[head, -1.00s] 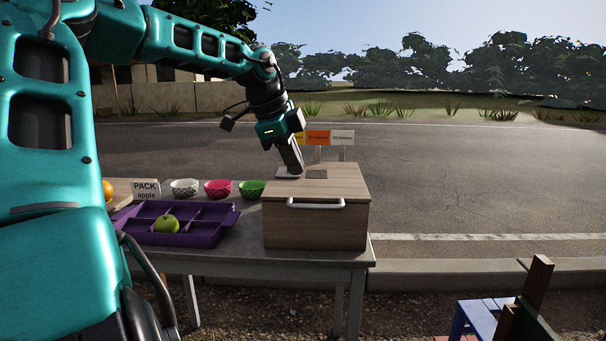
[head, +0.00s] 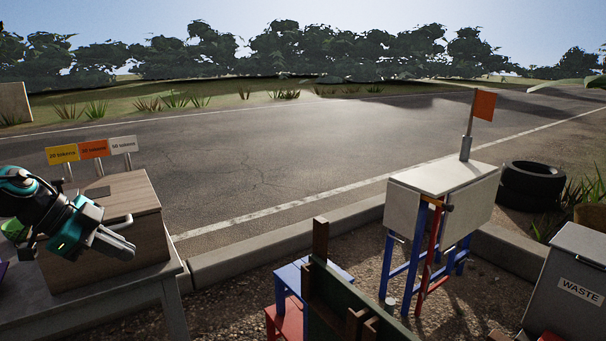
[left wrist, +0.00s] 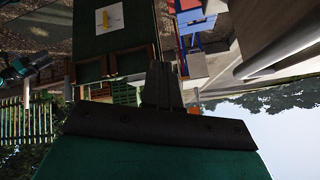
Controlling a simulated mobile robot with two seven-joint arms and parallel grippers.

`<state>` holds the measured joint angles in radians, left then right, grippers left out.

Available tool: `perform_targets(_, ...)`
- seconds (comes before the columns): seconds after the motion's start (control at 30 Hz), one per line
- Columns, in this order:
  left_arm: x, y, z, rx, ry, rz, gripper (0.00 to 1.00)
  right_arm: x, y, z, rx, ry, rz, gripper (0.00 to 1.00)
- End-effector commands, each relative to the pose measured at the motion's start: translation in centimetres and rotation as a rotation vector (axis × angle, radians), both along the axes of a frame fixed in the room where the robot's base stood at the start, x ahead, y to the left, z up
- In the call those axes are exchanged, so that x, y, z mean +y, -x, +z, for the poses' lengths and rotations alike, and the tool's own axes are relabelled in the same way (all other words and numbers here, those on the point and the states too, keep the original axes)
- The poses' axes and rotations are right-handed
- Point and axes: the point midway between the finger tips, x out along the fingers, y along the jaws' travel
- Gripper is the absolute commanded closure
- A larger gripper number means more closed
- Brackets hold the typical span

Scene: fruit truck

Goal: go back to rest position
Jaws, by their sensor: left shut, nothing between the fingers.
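My left gripper (head: 118,246) is at the left of the head view, in front of the wooden box (head: 140,205) on the table. Its fingers are together, with nothing between them, and point to the right. The fingers also show in the left wrist view (left wrist: 161,88), dark against the scene. The wooden box has a white handle and its lid is down. My right gripper is not in the head view.
The grey table (head: 175,270) ends just right of the box. Price signs (head: 93,149) stand behind it. A white cabinet on blue and red legs (head: 445,190), a tire (head: 540,188) and a WASTE bin (head: 575,285) are at the right. A blue stool (head: 300,278) stands at the bottom centre.

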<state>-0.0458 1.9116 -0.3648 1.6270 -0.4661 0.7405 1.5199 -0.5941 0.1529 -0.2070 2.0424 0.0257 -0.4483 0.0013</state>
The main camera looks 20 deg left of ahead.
Motion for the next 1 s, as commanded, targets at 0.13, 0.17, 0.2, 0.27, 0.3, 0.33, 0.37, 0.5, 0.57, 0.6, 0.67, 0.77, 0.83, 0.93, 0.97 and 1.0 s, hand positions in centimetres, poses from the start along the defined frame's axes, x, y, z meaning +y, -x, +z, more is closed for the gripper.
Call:
perform_targets(0.13,-3.6,-0.4,-4.1,-0.091,0.127,-0.028,1.00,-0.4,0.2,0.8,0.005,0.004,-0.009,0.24)
perform_targets(0.17,-4.3,-0.4,-4.8,-0.110,0.148,-0.027,1.00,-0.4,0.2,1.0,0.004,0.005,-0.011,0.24)
perform_targets(0.2,-5.2,-0.4,-5.8,-0.135,0.174,-0.025,1.00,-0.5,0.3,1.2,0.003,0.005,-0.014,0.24)
perform_targets(0.27,-6.6,-0.4,-7.1,-0.171,0.213,-0.017,1.00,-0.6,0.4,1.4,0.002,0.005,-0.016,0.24)
perform_targets(0.3,-7.5,-0.3,-7.9,-0.194,0.237,-0.008,1.00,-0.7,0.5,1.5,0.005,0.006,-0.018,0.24)
perform_targets(0.33,-8.1,-0.3,-8.5,-0.211,0.253,0.002,1.00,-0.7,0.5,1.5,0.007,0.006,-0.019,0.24)
perform_targets(0.37,-8.8,-0.2,-9.1,-0.228,0.269,0.012,1.00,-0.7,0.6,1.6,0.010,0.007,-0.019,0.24)
perform_targets(0.5,-11.7,0.5,-11.6,-0.291,0.331,0.078,1.00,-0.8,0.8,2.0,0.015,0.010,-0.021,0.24)
perform_targets(0.57,-12.9,0.9,-12.5,-0.313,0.354,0.113,1.00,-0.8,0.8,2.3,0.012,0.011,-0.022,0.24)
perform_targets(0.6,-13.7,1.2,-13.1,-0.326,0.364,0.137,1.00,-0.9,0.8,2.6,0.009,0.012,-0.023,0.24)
perform_targets(0.67,-14.8,1.7,-14.0,-0.340,0.379,0.179,1.00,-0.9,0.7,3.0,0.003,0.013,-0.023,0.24)
perform_targets(0.77,-16.6,2.6,-15.3,-0.354,0.397,0.252,1.00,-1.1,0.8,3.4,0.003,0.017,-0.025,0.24)
perform_targets(0.83,-17.9,3.3,-16.2,-0.356,0.404,0.306,1.00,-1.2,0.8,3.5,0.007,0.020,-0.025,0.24)
perform_targets(0.93,-19.7,4.5,-17.3,-0.346,0.407,0.385,1.00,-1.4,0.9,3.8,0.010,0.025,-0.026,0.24)
perform_targets(0.97,-20.2,4.9,-17.6,-0.340,0.407,0.409,1.00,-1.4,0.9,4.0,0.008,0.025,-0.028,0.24)
perform_targets(1.0,-20.9,5.4,-18.0,-0.333,0.404,0.439,1.00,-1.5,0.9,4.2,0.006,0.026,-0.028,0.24)
